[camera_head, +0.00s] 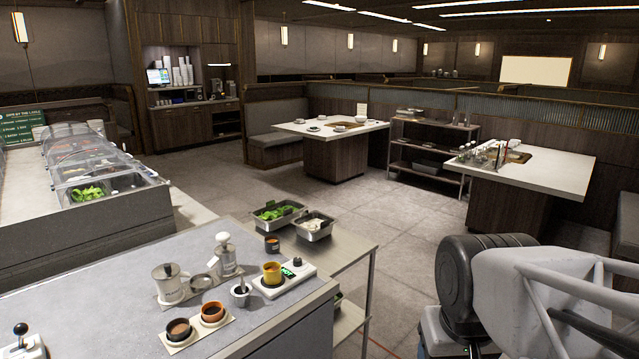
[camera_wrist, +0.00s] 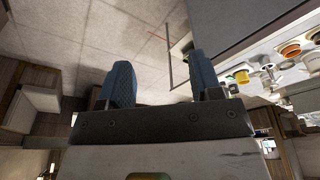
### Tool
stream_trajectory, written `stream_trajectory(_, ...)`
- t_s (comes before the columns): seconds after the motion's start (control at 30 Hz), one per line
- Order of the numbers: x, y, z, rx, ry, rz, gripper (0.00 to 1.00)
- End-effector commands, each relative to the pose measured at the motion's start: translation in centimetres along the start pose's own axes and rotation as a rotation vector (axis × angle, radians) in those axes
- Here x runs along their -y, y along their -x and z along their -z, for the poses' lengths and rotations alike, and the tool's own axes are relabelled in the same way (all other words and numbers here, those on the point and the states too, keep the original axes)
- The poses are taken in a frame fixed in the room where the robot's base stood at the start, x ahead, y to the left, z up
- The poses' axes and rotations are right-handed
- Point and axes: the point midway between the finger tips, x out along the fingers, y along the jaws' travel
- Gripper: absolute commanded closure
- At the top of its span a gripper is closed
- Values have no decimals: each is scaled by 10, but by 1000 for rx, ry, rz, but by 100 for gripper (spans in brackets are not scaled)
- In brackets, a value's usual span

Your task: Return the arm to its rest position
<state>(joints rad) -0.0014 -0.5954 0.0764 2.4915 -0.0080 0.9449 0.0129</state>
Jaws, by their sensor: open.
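My gripper (camera_wrist: 162,82) shows in the wrist view with its two blue-grey fingers spread apart and nothing between them. Tiled floor lies behind the fingers, and the counter edge is to their right. In the head view a dark joint and a pale grey link of my arm fill the lower right corner. My gripper's fingers are not visible in the head view. The arm is to the right of the counter (camera_head: 130,270), apart from the sauce things on it.
The counter holds two metal canisters (camera_head: 170,285), two sauce cups (camera_head: 212,313) on a pale tray, and a yellow cup (camera_head: 272,273) on a scale (camera_head: 284,279). A steel cart (camera_head: 345,245) with food pans (camera_head: 314,226) stands behind. Open floor (camera_head: 410,240) lies between cart and tables.

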Motion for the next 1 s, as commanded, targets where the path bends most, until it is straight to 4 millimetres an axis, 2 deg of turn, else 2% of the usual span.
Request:
stream_trajectory(0.1, -2, -3, -16, -7, -8, -3, 41)
stream_trajectory(0.23, -3, -5, -24, -8, -12, -4, 41)
stream_trajectory(1.0, -3, -5, -24, -8, -12, -4, 41)
